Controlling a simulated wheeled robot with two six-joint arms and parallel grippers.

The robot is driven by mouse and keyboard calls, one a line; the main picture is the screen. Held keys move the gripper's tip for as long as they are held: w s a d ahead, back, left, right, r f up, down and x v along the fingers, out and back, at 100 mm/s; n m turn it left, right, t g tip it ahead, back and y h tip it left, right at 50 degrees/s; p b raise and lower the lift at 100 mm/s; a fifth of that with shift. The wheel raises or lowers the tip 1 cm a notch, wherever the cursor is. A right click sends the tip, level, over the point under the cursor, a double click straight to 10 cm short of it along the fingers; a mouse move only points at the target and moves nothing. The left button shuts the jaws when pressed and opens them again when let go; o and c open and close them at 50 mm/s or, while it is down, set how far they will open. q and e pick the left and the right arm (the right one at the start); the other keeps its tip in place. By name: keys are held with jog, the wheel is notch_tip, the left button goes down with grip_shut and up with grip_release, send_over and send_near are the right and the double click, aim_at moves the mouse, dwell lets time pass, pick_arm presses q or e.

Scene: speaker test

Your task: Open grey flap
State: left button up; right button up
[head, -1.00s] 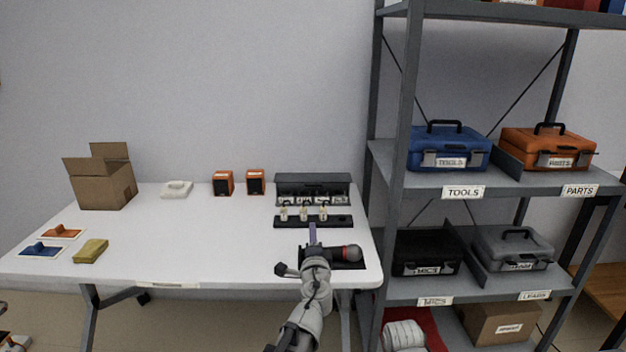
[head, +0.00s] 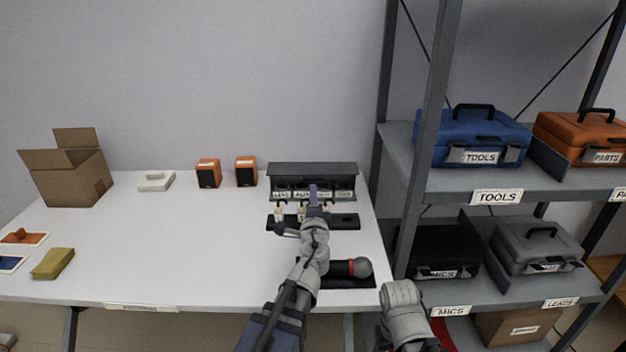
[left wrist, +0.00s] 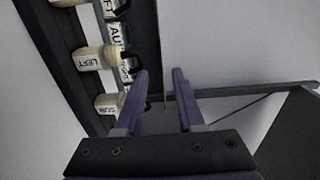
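A dark grey box (head: 343,194) stands at the back of the table, with a row of labelled sockets along its front. A grey flap (head: 312,169) runs along its top; I cannot tell its exact angle. My left gripper (head: 312,190) has purple fingers and is in front of the box, overlapping its lower front in the head view. In the left wrist view the two fingers (left wrist: 159,72) are apart with nothing between them. Cream plugs (left wrist: 90,57) on a dark holder lie left of them.
The black plug holder (head: 345,221) lies in front of the box. A microphone (head: 345,268) lies on a dark mat at the front right. Two orange speakers (head: 208,173), (head: 246,171) stand left of the box. The shelf rack (head: 430,150) is close on the right.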

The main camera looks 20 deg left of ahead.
pick_arm(q)
jog(key=shift+w, duration=0.1)
send_near(313, 171)
jog(key=x, duration=0.4)
jog(key=shift+c, duration=0.2)
grip_shut()
dwell(1.4)
